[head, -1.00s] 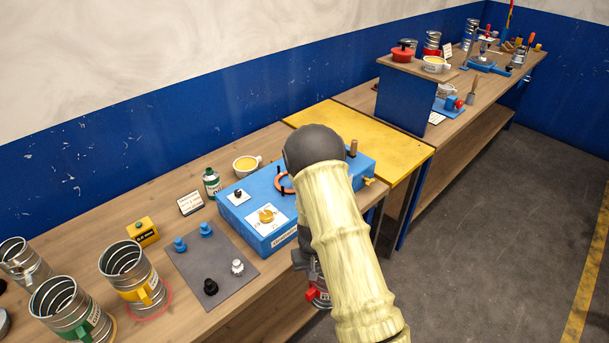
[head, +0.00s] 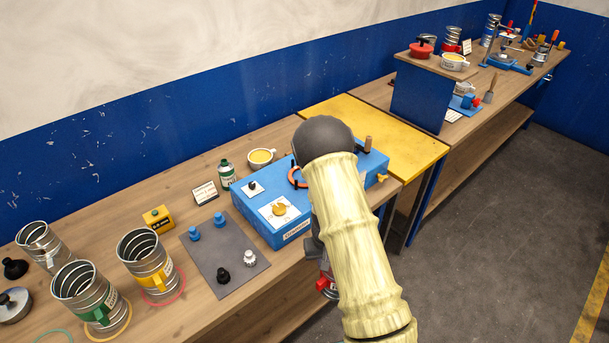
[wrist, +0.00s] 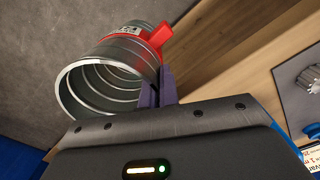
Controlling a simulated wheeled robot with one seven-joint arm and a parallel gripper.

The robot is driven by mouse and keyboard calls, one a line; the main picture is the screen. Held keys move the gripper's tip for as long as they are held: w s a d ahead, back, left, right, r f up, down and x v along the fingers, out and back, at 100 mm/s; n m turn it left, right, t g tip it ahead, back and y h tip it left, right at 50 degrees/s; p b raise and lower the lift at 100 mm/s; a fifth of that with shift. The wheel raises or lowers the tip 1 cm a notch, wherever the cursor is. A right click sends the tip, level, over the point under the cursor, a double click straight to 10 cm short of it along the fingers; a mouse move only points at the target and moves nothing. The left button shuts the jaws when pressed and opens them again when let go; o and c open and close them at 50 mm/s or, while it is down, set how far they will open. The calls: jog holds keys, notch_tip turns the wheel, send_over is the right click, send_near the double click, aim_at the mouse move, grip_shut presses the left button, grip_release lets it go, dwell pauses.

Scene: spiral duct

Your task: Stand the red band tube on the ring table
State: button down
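The red band tube, a ribbed metal duct piece with a red band and tab, fills the upper left of the wrist view (wrist: 120,62). My gripper (wrist: 162,84) is shut on its side beside the red tab, with purple fingers, and holds it tilted in that picture. In the head view a small part of the red band tube (head: 326,285) shows beside my arm, off the bench's front edge; my arm hides the rest. The wooden bench with the coloured rings (head: 190,318) is at left. A green ring (head: 52,335) there is empty and partly cut off.
A yellow band tube (head: 145,262) stands on a pink-red ring, and a green band tube (head: 88,292) on a yellow ring. A grey mat (head: 222,262) with knobs and a blue box (head: 262,222) lie farther right. Bare wood lies in front of the mat.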

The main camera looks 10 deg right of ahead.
dwell(0.5)
jog(key=shift+f+b, duration=0.85)
jog(key=shift+b, duration=0.05)
